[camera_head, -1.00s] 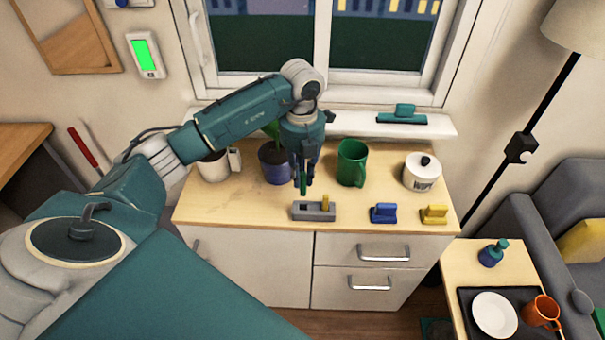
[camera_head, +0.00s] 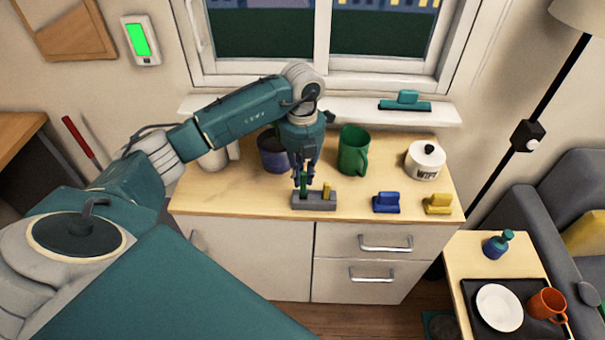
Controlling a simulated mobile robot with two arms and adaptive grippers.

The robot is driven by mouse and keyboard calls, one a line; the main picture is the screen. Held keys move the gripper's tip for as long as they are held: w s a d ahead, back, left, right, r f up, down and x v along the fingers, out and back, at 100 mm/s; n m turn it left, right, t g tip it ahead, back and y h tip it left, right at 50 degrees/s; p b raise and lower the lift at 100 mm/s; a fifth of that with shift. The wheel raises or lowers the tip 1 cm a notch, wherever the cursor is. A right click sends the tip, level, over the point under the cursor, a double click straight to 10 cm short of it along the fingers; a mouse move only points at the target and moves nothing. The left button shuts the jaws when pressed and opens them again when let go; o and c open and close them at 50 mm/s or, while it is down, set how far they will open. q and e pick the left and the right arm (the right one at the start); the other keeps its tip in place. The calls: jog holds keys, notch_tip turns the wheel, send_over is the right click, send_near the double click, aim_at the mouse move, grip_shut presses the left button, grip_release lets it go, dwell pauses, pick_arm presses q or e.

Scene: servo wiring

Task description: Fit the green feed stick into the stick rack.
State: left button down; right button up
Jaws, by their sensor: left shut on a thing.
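The grey stick rack (camera_head: 314,202) lies near the front edge of the wooden cabinet top. A yellow stick (camera_head: 326,190) stands in its right part. My left gripper (camera_head: 303,184) points down over the left part of the rack and is shut on the green feed stick (camera_head: 303,182). The green stick is upright at the rack's left slot. The fingers hide part of it, and I cannot tell how deep its lower end sits. My right gripper is not in view.
A green mug (camera_head: 352,152) stands just behind and right of the rack. A blue block (camera_head: 386,203) and a yellow block (camera_head: 438,204) lie to the right, with a white lidded pot (camera_head: 425,163) behind. A dark blue plant pot (camera_head: 273,152) is close behind the gripper.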

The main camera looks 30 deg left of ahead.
aim_at(302, 185)
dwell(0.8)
pick_arm(q)
jog(key=shift+f+m, duration=0.1)
jog(key=shift+m, duration=0.2)
dwell(0.6)
jog(key=shift+f+b, duration=1.75)
jog(key=shift+f, duration=0.25)
jog(key=c, duration=1.6)
grip_release()
jog(key=shift+o, duration=0.2)
notch_tip(302, 185, up, 12)
jog(key=shift+r, duration=0.1)
